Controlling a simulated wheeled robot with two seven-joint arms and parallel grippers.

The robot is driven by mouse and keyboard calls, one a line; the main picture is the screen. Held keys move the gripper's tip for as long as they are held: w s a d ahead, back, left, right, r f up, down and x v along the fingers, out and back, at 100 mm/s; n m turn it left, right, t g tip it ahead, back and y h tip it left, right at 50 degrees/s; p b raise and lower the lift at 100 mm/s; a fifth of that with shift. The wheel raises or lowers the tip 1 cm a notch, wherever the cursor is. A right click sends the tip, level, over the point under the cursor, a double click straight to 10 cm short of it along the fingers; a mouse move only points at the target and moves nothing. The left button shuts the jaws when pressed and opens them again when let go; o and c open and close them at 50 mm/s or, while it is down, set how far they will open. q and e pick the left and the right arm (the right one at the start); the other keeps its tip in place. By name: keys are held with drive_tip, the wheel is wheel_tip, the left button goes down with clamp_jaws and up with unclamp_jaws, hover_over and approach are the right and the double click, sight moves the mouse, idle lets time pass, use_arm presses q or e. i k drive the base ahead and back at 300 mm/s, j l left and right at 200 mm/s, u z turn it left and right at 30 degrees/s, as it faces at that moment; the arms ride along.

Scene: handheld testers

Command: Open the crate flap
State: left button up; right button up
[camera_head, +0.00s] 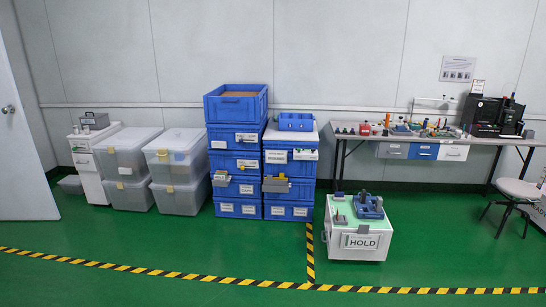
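Two stacks of blue crates stand against the back wall, a left stack (234,163) and a right stack (290,167). The left stack is topped by an open blue crate (236,103) with something brown inside. White labels show on the crate fronts. A small grey and yellow part (221,179) juts from the front of the left stack, and a similar one (276,185) juts from the right stack. I cannot tell whether either is a flap standing open. Neither of my grippers is in view.
Clear lidded bins (178,198) stand left of the stacks. A white box marked HOLD (358,242) stands on the floor at front right. A workbench (360,138) with testers and a chair (516,190) are at right. Green floor behind the striped tape (150,270) is mostly free.

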sight(226, 108)
drive_tip(key=i, duration=2.35)
